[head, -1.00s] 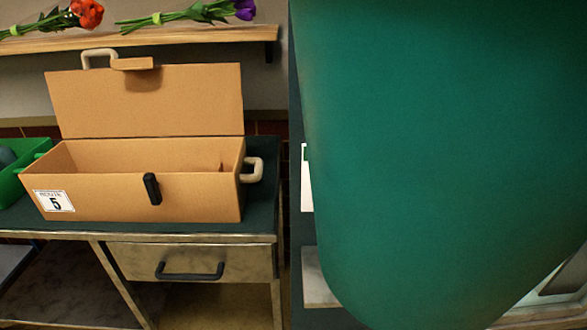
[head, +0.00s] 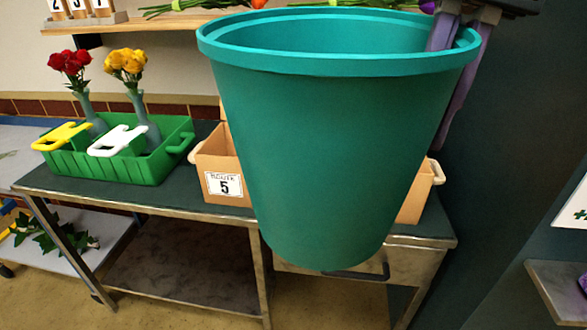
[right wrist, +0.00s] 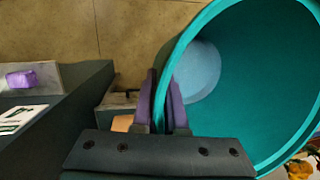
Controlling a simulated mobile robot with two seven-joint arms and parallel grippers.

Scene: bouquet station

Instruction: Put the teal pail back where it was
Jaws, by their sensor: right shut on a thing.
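The teal pail (head: 335,160) hangs upright in the air, large in the middle of the head view, in front of the table. My right gripper (head: 456,55) is shut on its rim at the right, one finger inside the wall and one outside. The right wrist view shows the purple fingers (right wrist: 161,95) on both sides of the pail's wall, and the pail's open inside (right wrist: 240,75) looks empty. The place where the pail stood cannot be told from these frames. My left gripper is not in view.
Behind the pail, a dark-topped table (head: 80,188) bears an orange box (head: 205,160) labelled 5 and a green tray (head: 150,166) with two flower vases. A shelf (head: 160,24) holds lying flowers. At right is a ledge (head: 555,285) by a dark wall. Floor shows below.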

